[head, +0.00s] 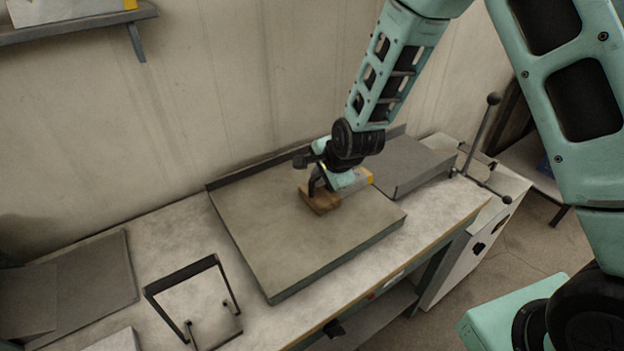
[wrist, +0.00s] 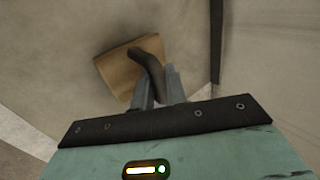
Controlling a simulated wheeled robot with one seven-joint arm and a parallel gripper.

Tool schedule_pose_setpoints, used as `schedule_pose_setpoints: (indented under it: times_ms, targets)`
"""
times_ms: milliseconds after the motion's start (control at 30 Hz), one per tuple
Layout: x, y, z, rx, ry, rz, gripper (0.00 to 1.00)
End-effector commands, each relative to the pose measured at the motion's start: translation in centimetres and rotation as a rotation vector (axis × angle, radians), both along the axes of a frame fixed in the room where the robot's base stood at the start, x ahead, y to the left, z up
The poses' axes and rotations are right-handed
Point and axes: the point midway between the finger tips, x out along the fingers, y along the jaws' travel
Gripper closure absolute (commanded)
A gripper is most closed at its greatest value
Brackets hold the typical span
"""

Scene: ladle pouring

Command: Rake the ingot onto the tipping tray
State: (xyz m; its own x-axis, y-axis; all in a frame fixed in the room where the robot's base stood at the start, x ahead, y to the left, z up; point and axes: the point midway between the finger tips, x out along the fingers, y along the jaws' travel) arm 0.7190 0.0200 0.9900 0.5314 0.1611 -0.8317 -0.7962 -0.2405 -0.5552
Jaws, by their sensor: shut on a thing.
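My gripper (head: 322,182) is over the large flat grey slab (head: 280,245), which has a raised back edge. In the wrist view my gripper (wrist: 160,88) is shut on a dark curved handle (wrist: 148,58). The handle rises from a brown wooden block (wrist: 122,72). In the head view the block (head: 320,202) is low over the slab's middle; whether it touches the slab is unclear. A grey piece with a yellow end (head: 357,178) shows just right of my gripper; I cannot tell what it is. I cannot make out the ingot or name the tipping tray with certainty.
A grey box (head: 408,165) stands right of the slab, beside a lever with ball knobs (head: 482,135). A dark upright frame (head: 182,275) stands on the bench at front left. A dark flat panel (head: 85,285) lies at far left. A wall rises close behind.

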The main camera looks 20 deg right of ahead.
Motion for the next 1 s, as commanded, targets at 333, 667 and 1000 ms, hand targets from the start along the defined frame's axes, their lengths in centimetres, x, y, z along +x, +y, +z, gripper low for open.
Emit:
schedule_pose_setpoints:
  times_ms: [333, 667, 1000]
  targets:
    - [0.9, -2.7, 0.0, 0.001, -0.001, -0.004, 1.0]
    - [1.7, -5.1, 0.0, 0.001, -0.001, -0.004, 1.0]
    - [2.5, -7.5, 0.1, 0.0, -0.001, -0.004, 1.0]
